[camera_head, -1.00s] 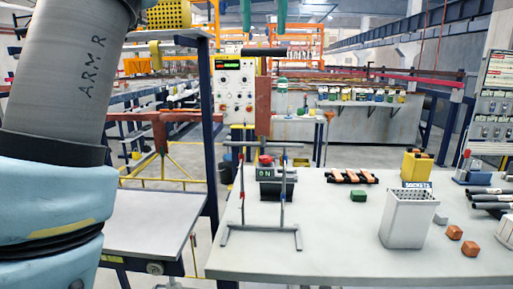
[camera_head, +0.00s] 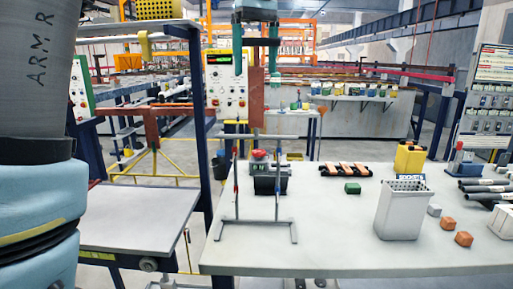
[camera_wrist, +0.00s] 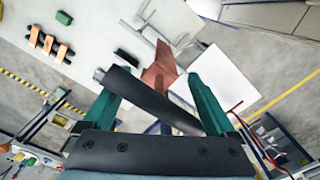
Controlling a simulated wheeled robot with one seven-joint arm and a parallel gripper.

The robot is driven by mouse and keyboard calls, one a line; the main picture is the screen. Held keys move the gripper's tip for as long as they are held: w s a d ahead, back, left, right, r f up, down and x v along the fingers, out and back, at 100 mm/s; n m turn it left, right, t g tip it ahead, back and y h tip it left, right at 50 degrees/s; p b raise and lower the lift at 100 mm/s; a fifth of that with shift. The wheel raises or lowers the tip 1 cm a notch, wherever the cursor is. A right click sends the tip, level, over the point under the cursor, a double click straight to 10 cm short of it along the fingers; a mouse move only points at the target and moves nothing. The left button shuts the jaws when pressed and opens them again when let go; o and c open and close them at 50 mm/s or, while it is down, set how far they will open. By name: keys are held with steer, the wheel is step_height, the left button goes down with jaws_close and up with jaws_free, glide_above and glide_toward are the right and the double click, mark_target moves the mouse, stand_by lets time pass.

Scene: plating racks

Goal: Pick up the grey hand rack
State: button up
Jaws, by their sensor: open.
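The grey hand rack shows as a dark grey cylindrical handle (camera_head: 262,42) above the grey stand (camera_head: 257,222) on the table. A copper-brown upright plate (camera_head: 257,98) appears below the handle; I cannot tell exactly how they join. My gripper (camera_head: 255,72) has two teal fingers, open and pointing down, one on each side of the handle. In the wrist view the handle (camera_wrist: 148,98) runs slantwise between the spread fingers (camera_wrist: 155,88). The copper-brown part (camera_wrist: 158,70) shows beyond it. I see no clear grip on the handle.
On the white table (camera_head: 330,250) stand a grey perforated bin (camera_head: 403,210), a yellow container (camera_head: 409,158), a green block (camera_head: 352,188) and orange blocks (camera_head: 463,239). A dark device (camera_head: 268,182) sits behind the stand. A blue post (camera_head: 200,120) rises at left.

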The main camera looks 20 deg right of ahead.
steer(key=shift+f, duration=0.1)
jaws_close()
stand_by(0.8)
